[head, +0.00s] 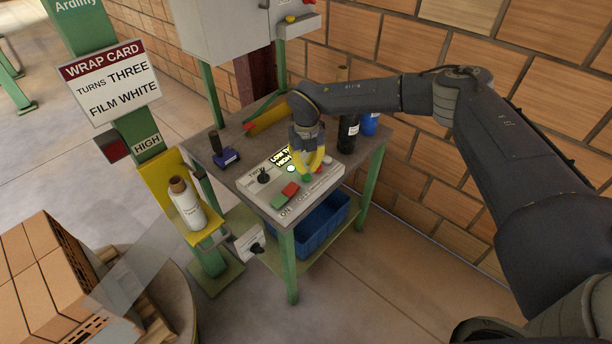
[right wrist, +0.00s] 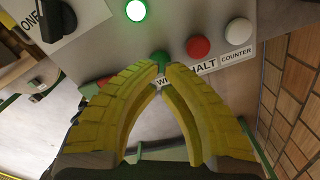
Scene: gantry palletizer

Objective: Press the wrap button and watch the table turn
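The control panel (head: 250,182) lies on a green-legged bench. Its green wrap button (head: 306,177) shows in the right wrist view (right wrist: 160,57) just beyond my fingertips, its label partly hidden by a finger. My right gripper (head: 311,174) points down at this button with its yellow fingertips together and nothing between them. I cannot tell whether the tips touch the button. A lamp (right wrist: 136,10) glows green-white. The round table (head: 183,302) at lower left carries a pallet of bricks (head: 45,270) with clear film beside it. My left gripper is not in view.
A red button (right wrist: 198,47) labelled HALT and a white COUNTER button (right wrist: 238,32) sit close right of the fingers. A black knob (head: 264,177) and ON/OFF rockers (head: 284,195) are also on the panel. Bottles (head: 348,133) stand behind; a brick wall lies beyond.

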